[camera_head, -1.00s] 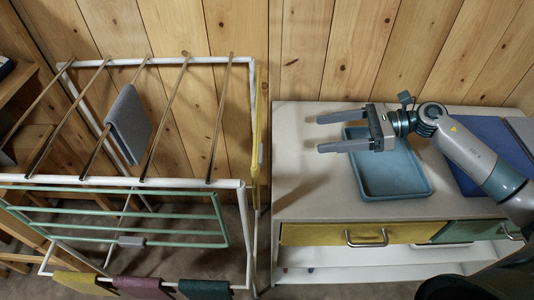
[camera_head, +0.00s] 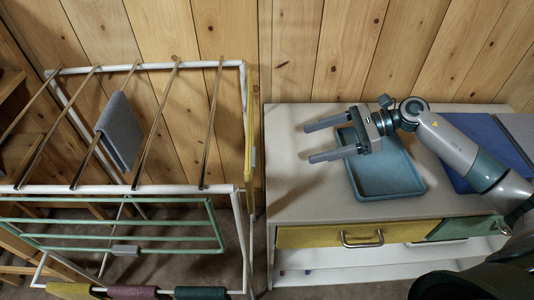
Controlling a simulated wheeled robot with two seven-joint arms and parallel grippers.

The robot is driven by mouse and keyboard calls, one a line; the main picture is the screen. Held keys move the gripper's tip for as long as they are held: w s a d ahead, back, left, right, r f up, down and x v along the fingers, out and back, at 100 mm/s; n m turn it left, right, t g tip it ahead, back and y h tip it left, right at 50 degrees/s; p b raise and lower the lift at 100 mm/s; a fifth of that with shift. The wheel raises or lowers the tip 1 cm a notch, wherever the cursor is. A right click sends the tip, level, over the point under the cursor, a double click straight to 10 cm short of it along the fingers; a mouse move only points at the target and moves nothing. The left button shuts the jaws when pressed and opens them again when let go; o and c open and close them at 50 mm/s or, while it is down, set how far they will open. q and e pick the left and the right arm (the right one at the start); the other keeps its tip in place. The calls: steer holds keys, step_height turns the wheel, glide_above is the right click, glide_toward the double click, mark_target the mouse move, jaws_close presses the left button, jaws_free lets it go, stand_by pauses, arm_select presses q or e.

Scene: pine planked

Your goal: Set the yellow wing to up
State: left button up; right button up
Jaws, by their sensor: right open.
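The yellow wing (camera_head: 250,130) is a narrow strip along the right side of the white drying rack (camera_head: 150,189), seen almost edge-on and hanging down. A small grey tab (camera_head: 254,158) sits on its outer side. My right gripper (camera_head: 308,143) is open and empty, its two fingers pointing left above the cabinet top, to the right of the wing and apart from it. My left gripper is not in view.
A cabinet (camera_head: 300,190) with a blue tray (camera_head: 388,185) stands right of the rack. The green wing (camera_head: 120,236) hangs at the rack's front. A grey cloth (camera_head: 121,132) hangs on the bars. A plank wall closes the back.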

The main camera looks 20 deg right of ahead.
mark_target(267, 164)
steer(key=p+x, duration=0.3)
steer(key=x, duration=1.1)
steer(key=shift+w+a, duration=0.1)
steer(key=shift+a, duration=0.1)
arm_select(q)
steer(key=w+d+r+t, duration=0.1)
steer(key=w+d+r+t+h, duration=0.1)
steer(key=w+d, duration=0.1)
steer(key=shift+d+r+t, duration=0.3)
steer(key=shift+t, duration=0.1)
